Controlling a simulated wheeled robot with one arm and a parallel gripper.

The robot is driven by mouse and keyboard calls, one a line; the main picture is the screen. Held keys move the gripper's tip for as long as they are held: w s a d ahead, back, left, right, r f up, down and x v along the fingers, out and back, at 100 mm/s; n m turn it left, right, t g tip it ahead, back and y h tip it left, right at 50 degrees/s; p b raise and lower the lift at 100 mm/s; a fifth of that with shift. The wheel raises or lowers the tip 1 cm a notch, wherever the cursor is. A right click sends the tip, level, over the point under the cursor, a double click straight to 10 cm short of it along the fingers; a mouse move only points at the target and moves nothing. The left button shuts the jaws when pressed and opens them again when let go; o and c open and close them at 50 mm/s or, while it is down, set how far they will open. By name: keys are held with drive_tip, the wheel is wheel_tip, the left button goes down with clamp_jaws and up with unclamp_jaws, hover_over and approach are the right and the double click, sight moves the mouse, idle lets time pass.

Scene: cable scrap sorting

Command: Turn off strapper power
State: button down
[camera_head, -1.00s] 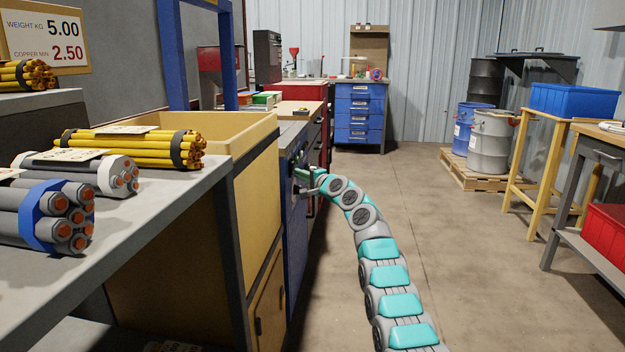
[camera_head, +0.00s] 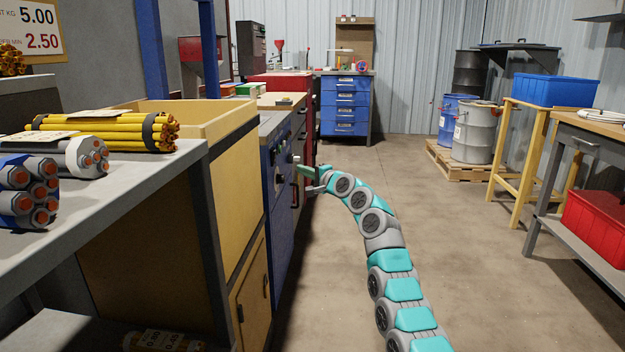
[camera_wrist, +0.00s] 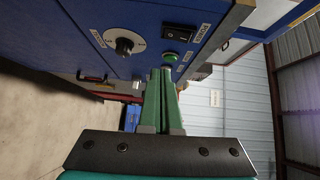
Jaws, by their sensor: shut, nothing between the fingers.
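The strapper appears to be the blue cabinet (camera_head: 277,205) on the left side of the aisle. In the wrist view its blue panel (camera_wrist: 60,30) carries a black rocker switch (camera_wrist: 180,31), a round dial (camera_wrist: 124,44) and a green button (camera_wrist: 170,57). In the head view my gripper (camera_head: 300,171) is beside the cabinet's front.
A yellow bin (camera_head: 215,135) and a grey table (camera_head: 120,195) with cable bundles stand at the near left. A red cabinet (camera_head: 308,125) stands beyond the strapper. Yellow and grey stands line the right. The floor (camera_head: 420,200) between is clear.

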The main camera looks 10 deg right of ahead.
drive_tip(key=shift+f+b+v, duration=0.15)
drive_tip(key=shift+f+v, duration=0.05)
drive_tip(key=shift+v, duration=0.95)
drive_tip(key=shift+f+b+v, duration=0.15)
drive_tip(key=shift+v, duration=0.95)
